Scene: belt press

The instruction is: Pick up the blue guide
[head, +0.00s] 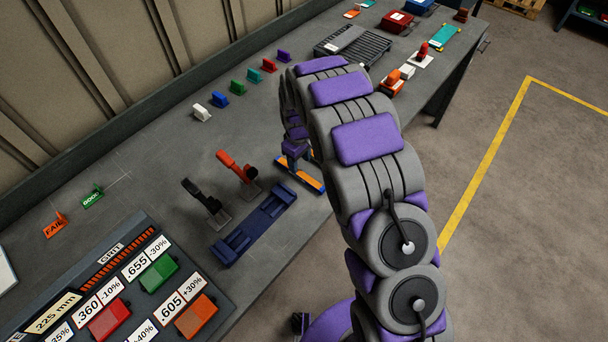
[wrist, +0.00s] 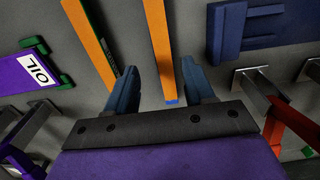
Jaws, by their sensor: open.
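An orange bar with blue along its edge and end (wrist: 163,45), which I take to be the blue guide, runs between my gripper's open jaws (wrist: 161,76) in the wrist view. Its blue end points toward my palm, and grey table shows between the bar and each finger. In the head view an orange bar with blue edges (head: 312,181) lies on the bench just below my gripper (head: 294,154), partly hidden by my arm. A second orange bar, with a green edge (wrist: 90,38), lies to the left in the wrist view.
A long navy fixture (head: 237,243) lies beside the bars, and also shows in the wrist view (wrist: 229,42). Clamps with red (head: 236,167) and black (head: 200,196) handles stand near it.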

